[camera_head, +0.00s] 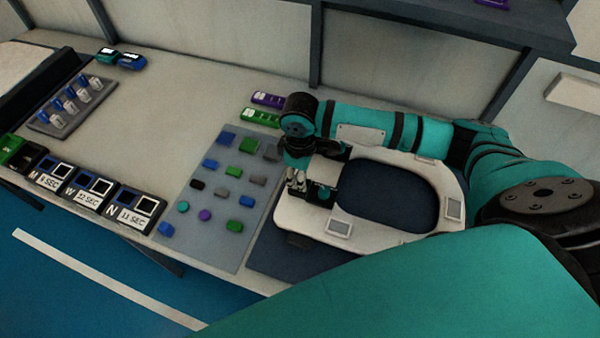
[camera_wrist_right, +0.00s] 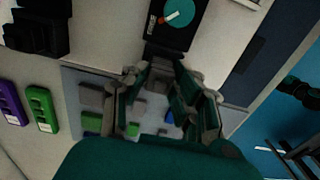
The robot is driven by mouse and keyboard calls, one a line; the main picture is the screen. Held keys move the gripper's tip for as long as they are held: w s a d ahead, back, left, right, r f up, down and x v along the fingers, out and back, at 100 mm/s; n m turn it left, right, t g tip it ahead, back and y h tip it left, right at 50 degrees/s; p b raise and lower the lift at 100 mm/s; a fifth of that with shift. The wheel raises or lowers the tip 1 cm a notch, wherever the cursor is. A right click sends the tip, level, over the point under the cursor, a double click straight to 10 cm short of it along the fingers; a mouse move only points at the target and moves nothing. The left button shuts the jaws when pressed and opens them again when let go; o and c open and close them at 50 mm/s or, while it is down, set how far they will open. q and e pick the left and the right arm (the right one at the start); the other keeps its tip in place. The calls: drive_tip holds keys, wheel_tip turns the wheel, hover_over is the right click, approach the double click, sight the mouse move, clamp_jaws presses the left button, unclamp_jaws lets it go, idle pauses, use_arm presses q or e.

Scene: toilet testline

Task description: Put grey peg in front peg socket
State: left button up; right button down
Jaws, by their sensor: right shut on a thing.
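My right gripper (camera_head: 312,190) is over the left part of the white seat-shaped ring, just right of the grey mat. It also shows in the right wrist view (camera_wrist_right: 165,100). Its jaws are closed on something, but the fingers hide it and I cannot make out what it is. I cannot pick out the front peg socket. My left gripper is not in view.
The grey mat (camera_head: 190,240) holds several small coloured blocks in rows. The white ring (camera_head: 385,235) surrounds a dark blue opening. Purple (camera_head: 267,99) and green (camera_head: 262,118) cases lie behind the mat. A rack (camera_head: 70,125) with several slim pieces stands left. The counter between is clear.

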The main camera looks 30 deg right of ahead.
drive_tip(key=shift+f, duration=0.3)
drive_tip(key=c, duration=1.1)
unclamp_jaws()
drive_tip(key=shift+r, duration=0.1)
drive_tip(key=shift+r, duration=0.25)
wheel_tip(320, 180, up, 13)
drive_tip(key=shift+f+b, duration=0.2)
drive_tip(key=shift+b, duration=0.7)
